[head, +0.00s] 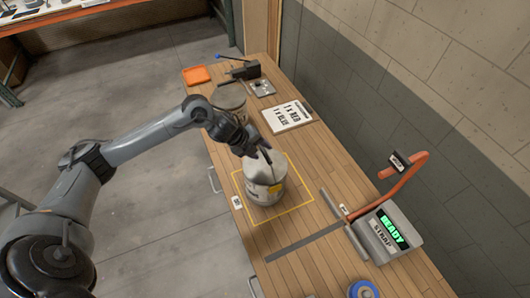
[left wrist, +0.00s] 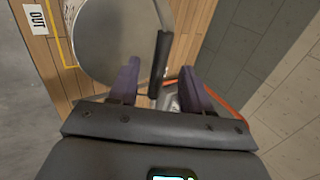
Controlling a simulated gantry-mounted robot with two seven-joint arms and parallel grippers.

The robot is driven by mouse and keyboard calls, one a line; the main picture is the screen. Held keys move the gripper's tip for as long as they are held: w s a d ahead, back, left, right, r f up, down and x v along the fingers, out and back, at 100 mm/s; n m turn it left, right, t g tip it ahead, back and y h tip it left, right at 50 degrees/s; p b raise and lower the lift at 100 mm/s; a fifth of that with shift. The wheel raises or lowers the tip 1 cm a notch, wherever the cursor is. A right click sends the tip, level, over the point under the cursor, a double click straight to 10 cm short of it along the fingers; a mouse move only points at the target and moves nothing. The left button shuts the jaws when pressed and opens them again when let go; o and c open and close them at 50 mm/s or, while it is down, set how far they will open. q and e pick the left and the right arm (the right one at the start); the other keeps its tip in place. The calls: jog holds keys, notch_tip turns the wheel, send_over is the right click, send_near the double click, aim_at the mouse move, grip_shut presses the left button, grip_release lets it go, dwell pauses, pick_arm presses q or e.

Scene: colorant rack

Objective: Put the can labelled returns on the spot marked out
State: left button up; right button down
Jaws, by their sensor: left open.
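I cannot read the can's label. A small tag (head: 237,202) lies by the square's left edge; it reads OUT in the left wrist view (left wrist: 37,19). My left gripper (head: 262,158) is at the can's top. In the left wrist view my gripper (left wrist: 162,78) is open, with a dark bar (left wrist: 161,50), perhaps the can's handle, between its fingers. The can's round lid (left wrist: 112,42) is beyond the left finger. My right gripper is out of view.
Another metal can (head: 230,97) stands farther back, partly behind my left arm. A card reading 1 x RED, 1 x BLUE (head: 288,116) lies beside it. An orange tray (head: 197,75) is at the far end. A READY-lit machine (head: 388,236) with a red arm stands at right.

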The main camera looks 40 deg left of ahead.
pick_arm(q)
jog(key=v, duration=0.6)
jog(key=s+d+f+n+t, duration=0.2)
jog(key=d+f+n, duration=0.1)
jog(key=d, duration=0.5)
jog(key=s+d+f+n+t, duration=0.1)
jog(key=d+f+n, duration=0.2)
jog(key=d, duration=0.5)
jog(key=s+f+n+g+y, duration=0.1)
jog(key=s+f+n+g, duration=0.1)
jog(key=s+n, duration=0.5)
jog(key=s+f+n+g+y, duration=0.1)
jog(key=s+f+n+g, duration=0.1)
jog(key=s+n, duration=0.5)
jog(key=s+d+g, duration=0.1)
jog(key=s, duration=0.4)
jog(key=shift+f+n+g, duration=0.3)
jog(key=shift+f, duration=0.05)
notch_tip(320, 180, up, 10)
jog(key=p, duration=0.9)
jog(key=shift+f, duration=0.1)
